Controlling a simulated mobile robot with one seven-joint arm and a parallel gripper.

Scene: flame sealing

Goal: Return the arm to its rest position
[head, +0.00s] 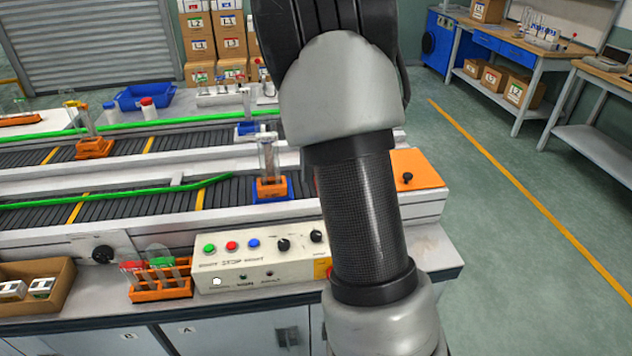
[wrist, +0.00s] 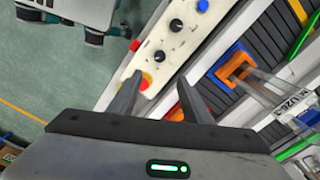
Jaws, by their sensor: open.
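My arm (head: 355,210) rises through the middle of the head view, bent at a grey joint, in front of the conveyor bench. My gripper (wrist: 159,79) shows only in the wrist view. Its two dark fingers are apart with nothing held between them. Beyond the fingers lies the cream control panel (wrist: 172,45) with black knobs and a red-and-yellow button near the left finger. The panel also shows in the head view (head: 250,275), left of my arm. I cannot tell the gap between the fingers and the panel.
An orange holder (head: 271,187) with an upright clear tube stands on the near conveyor, close left of my arm. An orange rack (head: 160,291) and a cardboard box (head: 60,290) sit at the bench front. The floor (head: 485,240) to the right is clear.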

